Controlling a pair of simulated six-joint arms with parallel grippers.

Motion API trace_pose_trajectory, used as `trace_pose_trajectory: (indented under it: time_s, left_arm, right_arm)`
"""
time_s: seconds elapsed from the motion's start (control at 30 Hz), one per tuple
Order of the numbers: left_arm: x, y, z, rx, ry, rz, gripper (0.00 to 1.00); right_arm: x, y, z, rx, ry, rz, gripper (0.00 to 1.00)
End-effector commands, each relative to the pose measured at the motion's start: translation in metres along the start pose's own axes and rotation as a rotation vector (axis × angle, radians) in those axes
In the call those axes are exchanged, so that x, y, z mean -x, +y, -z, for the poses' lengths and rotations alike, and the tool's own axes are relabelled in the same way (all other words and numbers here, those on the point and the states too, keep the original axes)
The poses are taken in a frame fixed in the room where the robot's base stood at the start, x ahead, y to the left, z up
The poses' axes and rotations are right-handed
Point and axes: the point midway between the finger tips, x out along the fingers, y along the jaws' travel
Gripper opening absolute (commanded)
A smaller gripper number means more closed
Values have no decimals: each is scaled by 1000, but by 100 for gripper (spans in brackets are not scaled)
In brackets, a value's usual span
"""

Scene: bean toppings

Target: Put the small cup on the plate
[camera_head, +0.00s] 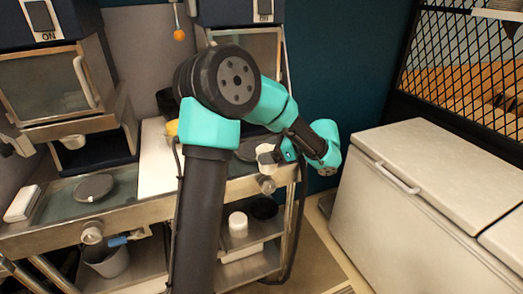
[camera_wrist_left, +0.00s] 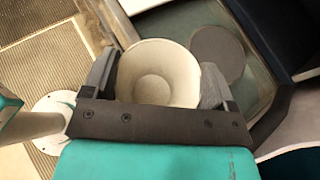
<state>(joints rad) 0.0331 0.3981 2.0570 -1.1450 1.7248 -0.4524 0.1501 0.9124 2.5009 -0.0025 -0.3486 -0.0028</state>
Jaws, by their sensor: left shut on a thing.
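A small off-white cup (camera_head: 266,158) is held in my left gripper (camera_head: 277,154) at the right end of the metal counter. In the left wrist view the cup (camera_wrist_left: 158,75) stands between the two fingers of my left gripper (camera_wrist_left: 157,82), with its open top facing the camera and its inside looking empty. A dark grey round plate (camera_wrist_left: 220,52) lies beyond the cup in that view. In the head view this plate (camera_head: 248,150) is partly hidden behind my arm. The cup appears apart from it, but its height cannot be told. My right gripper is not in view.
Another grey disc (camera_head: 93,188) lies on the left counter, below a second small cup (camera_head: 73,141). A white container (camera_head: 238,224) stands on the lower shelf. A white chest (camera_head: 425,190) stands at right. A machine (camera_head: 245,45) rises behind the counter.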

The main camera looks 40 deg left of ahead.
Motion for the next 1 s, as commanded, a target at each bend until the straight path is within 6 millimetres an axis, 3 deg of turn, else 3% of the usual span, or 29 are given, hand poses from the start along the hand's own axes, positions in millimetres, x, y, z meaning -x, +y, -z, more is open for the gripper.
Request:
trace_pose_trajectory:
  time_s: [0.37,1.0]
  left_arm:
    - [-7,-10,-3,1,-1,0,58]
    - [-72,-107,-35,1,-1,0,58]
  right_arm:
    - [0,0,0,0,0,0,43]
    - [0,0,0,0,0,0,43]
